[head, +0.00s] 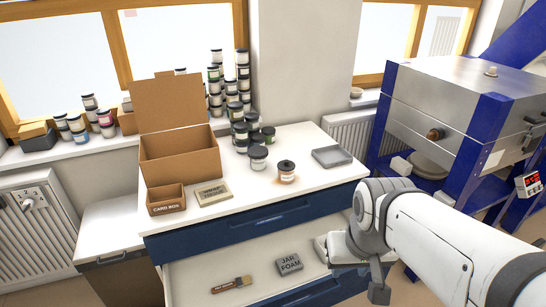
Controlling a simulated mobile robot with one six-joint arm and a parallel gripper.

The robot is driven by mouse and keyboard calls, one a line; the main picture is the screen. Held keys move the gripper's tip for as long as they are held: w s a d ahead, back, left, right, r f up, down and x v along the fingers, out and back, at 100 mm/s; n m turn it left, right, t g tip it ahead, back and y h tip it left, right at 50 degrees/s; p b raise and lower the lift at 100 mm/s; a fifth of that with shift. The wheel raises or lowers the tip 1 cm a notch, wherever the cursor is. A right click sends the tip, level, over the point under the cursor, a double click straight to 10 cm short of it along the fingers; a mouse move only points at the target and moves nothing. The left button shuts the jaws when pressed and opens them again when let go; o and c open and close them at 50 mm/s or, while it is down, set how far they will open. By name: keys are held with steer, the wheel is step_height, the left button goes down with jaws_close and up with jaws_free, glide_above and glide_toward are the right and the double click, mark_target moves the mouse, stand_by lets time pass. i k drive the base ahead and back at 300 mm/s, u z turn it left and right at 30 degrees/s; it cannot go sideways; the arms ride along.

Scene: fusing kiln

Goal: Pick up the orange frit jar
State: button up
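A small jar with a dark lid and a pale label (287,172) stands upright on the white top of the cabinet, near its front edge. An orange tint shows around its base, so it looks like the orange frit jar; its label is too small to read. My gripper (376,282) is at the lower right, in front of the cabinet and apart from the jar. Only part of it shows beyond my wrist, and its fingers cannot be made out clearly.
A grey-lidded jar (258,158) stands just left of it, with stacked jars behind. A grey tray (332,156) lies to the right. An open cardboard box (180,160) and card box (166,200) stand left. The open drawer (205,270) below holds a brush (232,284) and jar foam (289,264).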

mark_target(283, 177)
steer(key=z, duration=0.2)
steer(key=i, duration=0.85)
steer(key=u, duration=0.1)
